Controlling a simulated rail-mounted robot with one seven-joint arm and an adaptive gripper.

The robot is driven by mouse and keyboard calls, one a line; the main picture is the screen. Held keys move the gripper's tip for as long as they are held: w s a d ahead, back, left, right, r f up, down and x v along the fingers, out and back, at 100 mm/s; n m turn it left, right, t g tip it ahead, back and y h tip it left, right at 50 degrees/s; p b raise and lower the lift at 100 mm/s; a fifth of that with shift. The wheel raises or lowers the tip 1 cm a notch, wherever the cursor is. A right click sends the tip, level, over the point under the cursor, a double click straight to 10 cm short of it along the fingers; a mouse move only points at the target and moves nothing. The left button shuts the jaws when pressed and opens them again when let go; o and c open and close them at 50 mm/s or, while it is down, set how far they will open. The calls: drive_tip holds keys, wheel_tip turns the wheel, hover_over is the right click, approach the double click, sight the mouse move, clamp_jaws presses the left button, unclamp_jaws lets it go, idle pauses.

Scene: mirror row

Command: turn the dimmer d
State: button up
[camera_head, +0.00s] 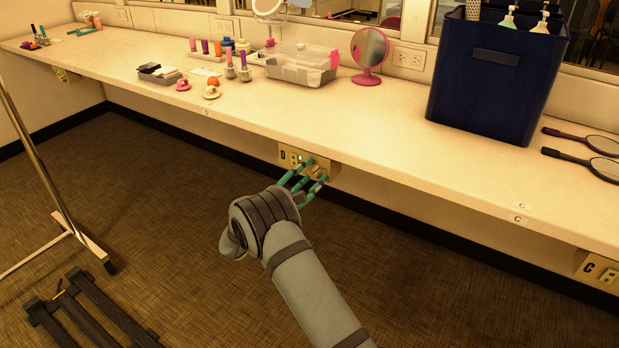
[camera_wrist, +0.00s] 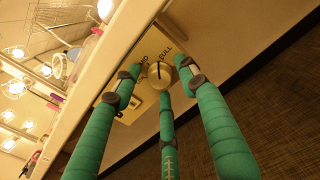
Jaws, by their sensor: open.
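The dimmer box D (camera_head: 292,154) is a beige box under the front edge of the counter, with a letter D and a small green light on its face. Its round knob (camera_wrist: 161,77) shows in the wrist view with a dark line across it and partly legible lettering on the plate beside it. My gripper (camera_head: 312,172) has teal fingers and is in front of the box. In the wrist view my gripper (camera_wrist: 160,79) is open, with its three fingers spread around the knob. I cannot tell whether any finger touches it. In the head view the fingers partly hide the knob.
The long counter (camera_head: 380,118) runs just above the box. On it are a blue bin (camera_head: 480,95), a pink mirror (camera_head: 369,50), a clear tray (camera_head: 300,68) and hand mirrors. Another box, marked C (camera_head: 600,270), is at right. A metal rack (camera_head: 45,170) stands at left.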

drive_tip(key=c, duration=0.3)
clamp_jaws()
idle(0.3)
